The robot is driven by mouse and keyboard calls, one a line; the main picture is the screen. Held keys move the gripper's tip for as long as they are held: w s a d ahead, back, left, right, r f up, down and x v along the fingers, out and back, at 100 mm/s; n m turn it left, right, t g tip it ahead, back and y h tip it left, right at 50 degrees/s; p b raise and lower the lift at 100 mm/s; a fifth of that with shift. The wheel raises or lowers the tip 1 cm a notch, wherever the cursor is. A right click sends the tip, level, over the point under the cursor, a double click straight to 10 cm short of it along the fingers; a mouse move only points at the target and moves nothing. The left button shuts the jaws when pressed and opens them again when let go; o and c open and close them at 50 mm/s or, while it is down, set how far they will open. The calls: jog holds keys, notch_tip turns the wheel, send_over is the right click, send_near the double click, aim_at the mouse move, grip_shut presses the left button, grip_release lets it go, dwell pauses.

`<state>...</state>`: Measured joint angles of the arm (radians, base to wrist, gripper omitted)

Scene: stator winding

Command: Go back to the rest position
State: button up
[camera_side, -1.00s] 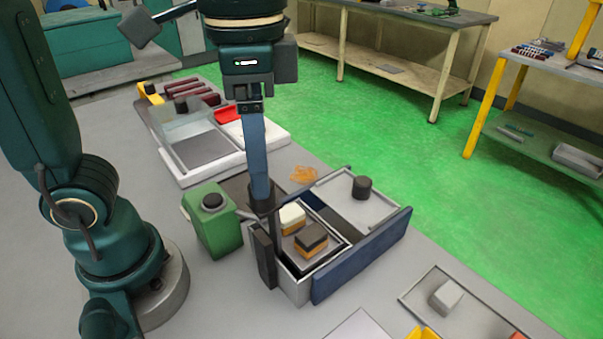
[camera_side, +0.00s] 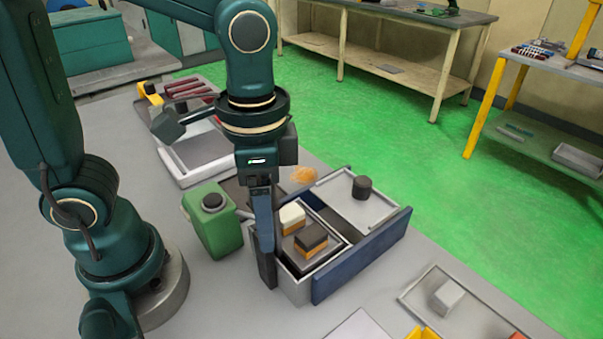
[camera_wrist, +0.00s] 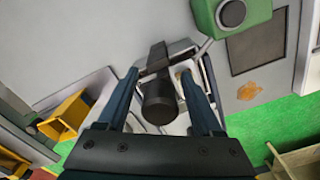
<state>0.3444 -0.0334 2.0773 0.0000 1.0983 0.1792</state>
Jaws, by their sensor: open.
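My gripper (camera_side: 264,240) points down over the left end of the blue-grey open box (camera_side: 357,262) in the side view. In the wrist view its two blue fingers (camera_wrist: 159,76) stand apart. A dark cylinder (camera_wrist: 159,101) shows between them, with clear gaps on both sides, so it does not look gripped. A dark bar (camera_wrist: 158,55) lies beyond it. In the side view the fingers hide the cylinder, and a dark upright piece (camera_side: 266,270) stands just below them.
A green container (camera_side: 213,228) stands close left of my gripper. A tray with a grey block (camera_side: 447,297) lies front right. An orange tangle (camera_side: 303,174) lies behind.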

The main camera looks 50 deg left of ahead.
jog(key=r, duration=0.9)
jog(key=shift+a+r, duration=0.35)
jog(key=s+a+f+n+t, duration=0.2)
jog(key=a+f+n+t, duration=0.2)
jog(key=a, duration=0.1)
jog(key=shift+s+a+n, duration=0.15)
jog(key=shift+s+n, duration=0.05)
jog(key=shift+n, duration=0.2)
dwell(0.4)
